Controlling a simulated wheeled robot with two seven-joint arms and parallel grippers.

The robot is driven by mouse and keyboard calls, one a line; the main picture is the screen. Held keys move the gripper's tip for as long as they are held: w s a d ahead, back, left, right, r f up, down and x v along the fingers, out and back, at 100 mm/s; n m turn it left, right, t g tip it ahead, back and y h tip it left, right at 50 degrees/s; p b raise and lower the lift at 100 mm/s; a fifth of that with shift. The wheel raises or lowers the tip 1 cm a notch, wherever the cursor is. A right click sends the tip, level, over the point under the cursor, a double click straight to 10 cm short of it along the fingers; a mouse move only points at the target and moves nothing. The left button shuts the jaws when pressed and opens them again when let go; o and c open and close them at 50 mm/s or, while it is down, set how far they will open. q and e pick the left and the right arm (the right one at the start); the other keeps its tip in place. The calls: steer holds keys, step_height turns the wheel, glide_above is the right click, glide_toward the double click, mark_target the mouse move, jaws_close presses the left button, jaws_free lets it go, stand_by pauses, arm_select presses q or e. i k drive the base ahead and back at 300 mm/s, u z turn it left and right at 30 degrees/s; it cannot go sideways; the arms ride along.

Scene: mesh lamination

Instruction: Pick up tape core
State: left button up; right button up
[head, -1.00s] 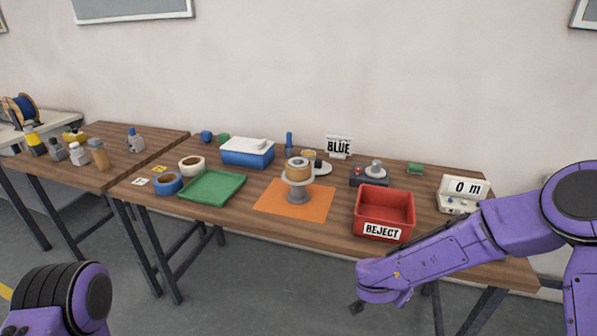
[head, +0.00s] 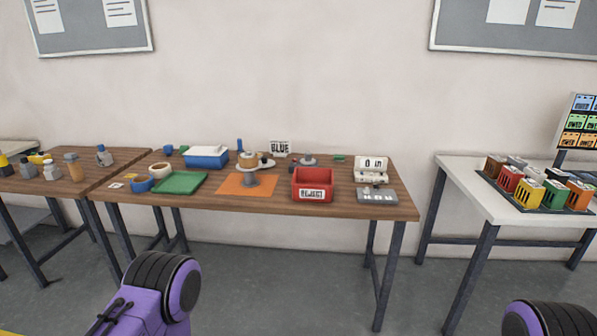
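At the left of the table lie a blue-sided tape roll (head: 140,184) and a white tape roll (head: 160,170) with a tan inside. I cannot tell from the picture which of these is the tape core. Purple parts of my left arm show at the lower left and of my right arm at the lower right corner, both well short of the table. Neither gripper's fingers show.
Around the pedestal are a green tray (head: 180,184), a blue box with a white lid (head: 207,157), a red REJECT bin (head: 312,184) and a white counter display (head: 371,171). A white table (head: 450,172) with coloured bins stands at the right. Open floor lies before the brown table.

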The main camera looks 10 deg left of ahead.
mark_target(252, 162)
steer(key=u, duration=0.95)
steer(key=i, duration=1.7)
steer(key=z, duration=1)
